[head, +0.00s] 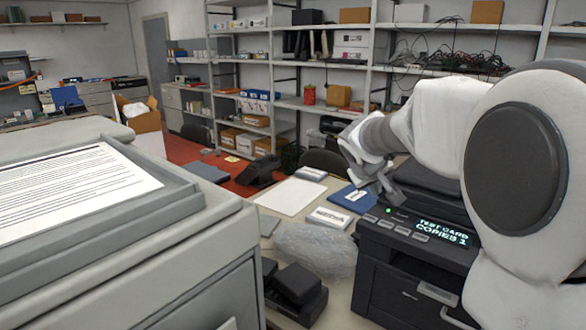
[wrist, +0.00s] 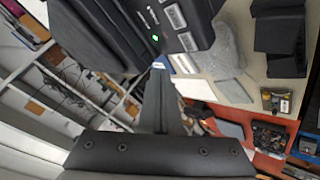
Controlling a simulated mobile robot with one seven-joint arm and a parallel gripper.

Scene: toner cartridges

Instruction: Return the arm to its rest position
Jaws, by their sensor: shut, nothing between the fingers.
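My arm reaches in from the right of the head view, in front of the shelves. My gripper (head: 392,192) points down beside the back left part of the black printer (head: 400,270), near its control panel. In the wrist view my gripper (wrist: 158,70) has its fingers together, with nothing between them. The printer (wrist: 200,22) is just beyond the fingertips there, with its green light and buttons showing. I cannot tell whether the fingertips touch it. The printer's display reads "TEST CARD COPIES 1".
A large grey machine (head: 225,245) with a printed sheet on top fills the left front. On the table are a clear plastic bag (head: 315,248), a black cartridge-like unit (head: 297,285), a white box (head: 329,217), a blue folder (head: 352,198) and a paper sheet (head: 290,196). Shelves stand behind.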

